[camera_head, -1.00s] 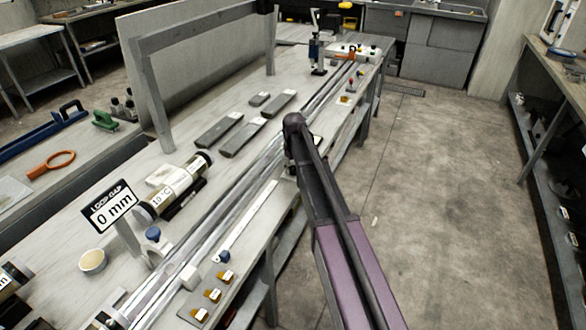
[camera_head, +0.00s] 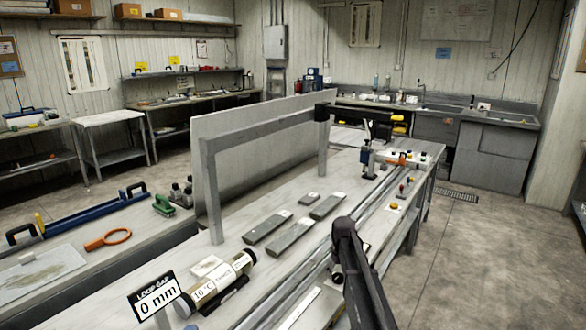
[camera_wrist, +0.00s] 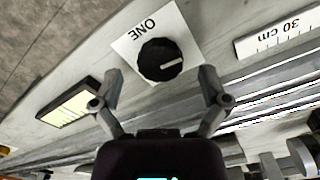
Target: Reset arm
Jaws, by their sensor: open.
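My arm (camera_head: 352,265) reaches in from the bottom of the head view, over the near edge of the long workbench (camera_head: 265,225). My gripper (camera_wrist: 160,98) shows in the wrist view with its two fingers spread apart and nothing between them. Beyond the fingers is a black knob (camera_wrist: 160,60) with a white pointer line, on a white plate (camera_wrist: 130,45) marked "ONE". The knob sits between the fingertips in the picture, and I cannot tell how far it is from them. In the head view the fingers are hidden behind the arm.
Metal rails (camera_head: 300,278) run along the bench. A cylinder marked 10 °C (camera_head: 217,283) and a "0 mm" sign (camera_head: 155,296) stand at the near left. The floor to the right (camera_head: 490,250) is clear.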

